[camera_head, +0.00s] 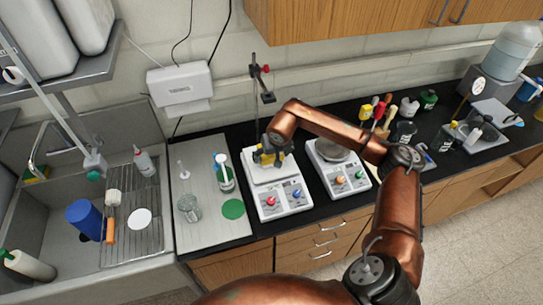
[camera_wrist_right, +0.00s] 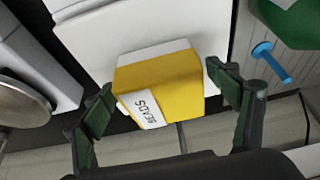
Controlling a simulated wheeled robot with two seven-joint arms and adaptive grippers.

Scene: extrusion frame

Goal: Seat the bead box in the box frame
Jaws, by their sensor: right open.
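The bead box (camera_wrist_right: 158,82) is a yellow block with a white label reading BEADS. In the right wrist view it lies between and just beyond the two fingers of my right gripper (camera_wrist_right: 168,110), which is open, with gaps on both sides. In the head view the right gripper (camera_head: 269,153) is over the white top of the left bench device (camera_head: 283,199) and mostly hides the box. A white strip (camera_wrist_right: 150,51) borders the box's far edge; I cannot tell whether it belongs to the box frame. My left gripper is not in view.
A second device with a round grey pan (camera_head: 336,150) stands to the right. A grey board (camera_head: 212,231) on the left holds a beaker (camera_head: 188,208) and a green disc (camera_head: 232,209). A thin stand (camera_head: 256,85) rises behind the gripper. The sink is far left.

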